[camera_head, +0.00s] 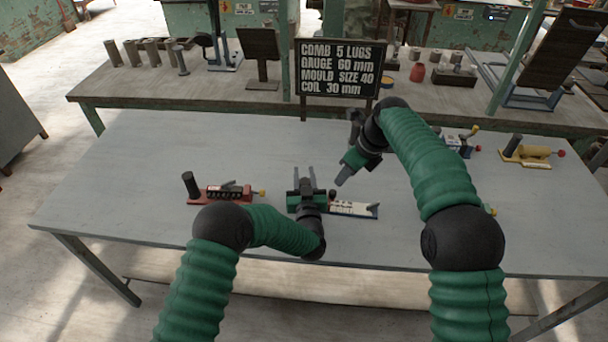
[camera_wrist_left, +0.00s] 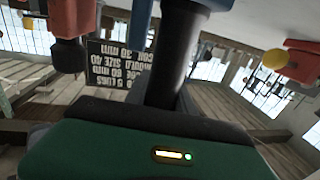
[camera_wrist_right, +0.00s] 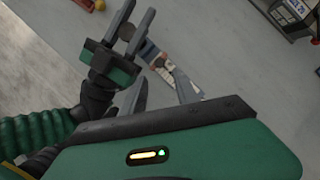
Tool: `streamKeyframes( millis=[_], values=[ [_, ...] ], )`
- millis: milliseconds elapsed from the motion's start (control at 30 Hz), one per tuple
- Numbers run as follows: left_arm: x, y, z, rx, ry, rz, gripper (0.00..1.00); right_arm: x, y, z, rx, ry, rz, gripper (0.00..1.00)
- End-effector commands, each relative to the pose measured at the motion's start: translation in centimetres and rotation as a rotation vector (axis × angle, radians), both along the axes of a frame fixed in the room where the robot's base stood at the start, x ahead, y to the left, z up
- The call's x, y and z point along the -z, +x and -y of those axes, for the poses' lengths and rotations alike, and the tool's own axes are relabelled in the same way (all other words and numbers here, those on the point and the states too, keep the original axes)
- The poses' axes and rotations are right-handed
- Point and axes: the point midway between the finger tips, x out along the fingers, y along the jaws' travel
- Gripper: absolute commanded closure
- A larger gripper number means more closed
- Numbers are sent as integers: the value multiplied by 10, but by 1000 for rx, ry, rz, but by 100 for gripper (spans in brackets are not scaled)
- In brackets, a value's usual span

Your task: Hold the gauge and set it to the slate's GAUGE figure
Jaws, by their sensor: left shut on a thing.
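The slate (camera_head: 338,68) stands at the back and reads GAUGE 60 mm; it shows upside down in the left wrist view (camera_wrist_left: 119,64). A white and blue tool (camera_head: 354,209), apparently the gauge, lies on the grey table, also seen in the right wrist view (camera_wrist_right: 172,72). My left gripper (camera_head: 304,172) is shut on its dark upright handle (camera_wrist_left: 180,60) at the tool's left end. My right gripper (camera_head: 342,180) is above and behind the tool, apart from it, fingers spread and empty in the right wrist view (camera_wrist_right: 160,92). The gauge's setting is too small to read.
A red tool (camera_head: 218,193) with a black handle lies left of my left gripper. A blue and white tool (camera_head: 457,142) and a yellow one (camera_head: 526,153) lie at the right. The grey table (camera_head: 150,160) is clear at left and back.

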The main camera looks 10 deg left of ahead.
Motion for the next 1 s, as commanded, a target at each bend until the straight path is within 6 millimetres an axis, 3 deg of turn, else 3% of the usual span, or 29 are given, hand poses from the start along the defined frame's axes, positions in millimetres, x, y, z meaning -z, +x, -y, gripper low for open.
streamKeyframes(
  millis=[167,267,433,567,667,800,1000],
  values=[
    [0,0,-1,-2,-1,0,100,6,5,10,-24,-34,34,70],
    [0,0,-1,-2,-1,0,100,21,22,44,-117,-155,144,70],
    [0,0,-1,-2,-1,0,100,45,56,125,-526,-553,435,70],
    [0,0,-1,-1,-2,0,100,50,65,155,-969,-863,639,70],
    [0,0,0,-1,-2,0,100,53,56,150,-1339,-1059,803,70],
    [0,0,0,-1,-2,0,100,57,16,113,-1803,-1252,1082,70],
    [0,0,0,-1,-1,0,100,55,-53,64,-2121,-1375,1445,70]
  ],
)
